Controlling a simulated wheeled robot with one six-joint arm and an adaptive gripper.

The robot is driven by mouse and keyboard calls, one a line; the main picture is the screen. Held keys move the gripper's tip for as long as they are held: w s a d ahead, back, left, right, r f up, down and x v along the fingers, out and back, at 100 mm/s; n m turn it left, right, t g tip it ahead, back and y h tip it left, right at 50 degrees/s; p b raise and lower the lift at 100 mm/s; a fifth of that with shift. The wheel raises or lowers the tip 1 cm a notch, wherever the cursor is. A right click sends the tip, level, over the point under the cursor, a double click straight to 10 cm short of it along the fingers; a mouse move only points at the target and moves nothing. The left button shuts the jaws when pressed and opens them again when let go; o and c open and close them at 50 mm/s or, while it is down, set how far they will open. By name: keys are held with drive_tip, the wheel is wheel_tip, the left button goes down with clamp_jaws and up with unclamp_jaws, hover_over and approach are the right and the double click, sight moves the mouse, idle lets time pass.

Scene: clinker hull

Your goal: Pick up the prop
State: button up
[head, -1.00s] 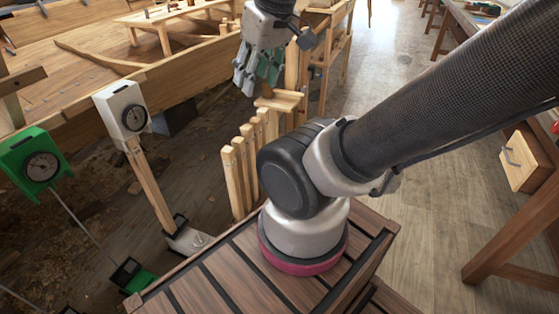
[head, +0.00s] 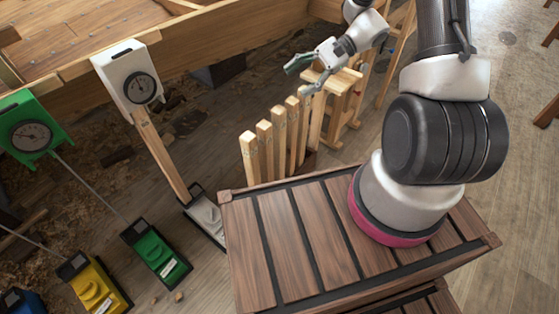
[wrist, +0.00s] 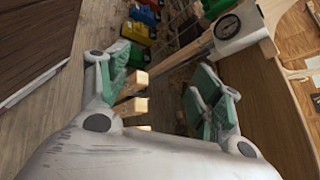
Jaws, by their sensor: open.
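Several pale wooden props with square ends (head: 265,148) stand upright in a row beside my slatted deck in the head view. I cannot tell which one the task means. My gripper (head: 304,78) is above and behind the far end of the row, its fingers pointing left. In the wrist view, my gripper (wrist: 160,85) is open, with green pads on both fingers. Prop ends (wrist: 133,82) show between the fingers, closer to the left one, and nothing is held. The lower parts of the props are partly hidden.
A white dial box (head: 128,78) on a wooden post and a green dial box (head: 32,135) on a thin rod stand left of the props. Green (head: 157,255) and yellow (head: 93,288) bases lie on the floor. The planked hull (head: 230,48) runs behind. A wooden stool (head: 338,90) stands beyond the props.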

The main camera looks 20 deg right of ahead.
wheel_tip(320, 180, down, 10)
drive_tip(key=w+r+m+t+y, duration=0.1)
drive_tip(key=w+m+t+y, duration=0.1)
drive_tip(key=w+m, duration=0.15)
drive_tip(key=m+t+h, duration=0.4)
drive_tip(key=m+t, duration=1)
approach(283, 142)
drive_tip(key=x, duration=0.2)
drive_tip(key=r+x, duration=0.1)
drive_tip(key=x, duration=0.1)
drive_tip(key=shift+w+a, duration=0.15)
drive_tip(key=shift+a, duration=0.25)
drive_tip(key=shift+m, duration=0.25)
drive_tip(key=x, duration=0.4)
drive_tip(key=f+x, duration=0.1)
drive_tip(key=x, duration=0.2)
drive_tip(key=shift+w+d, duration=0.15)
drive_tip(key=shift+w, duration=0.25)
clamp_jaws()
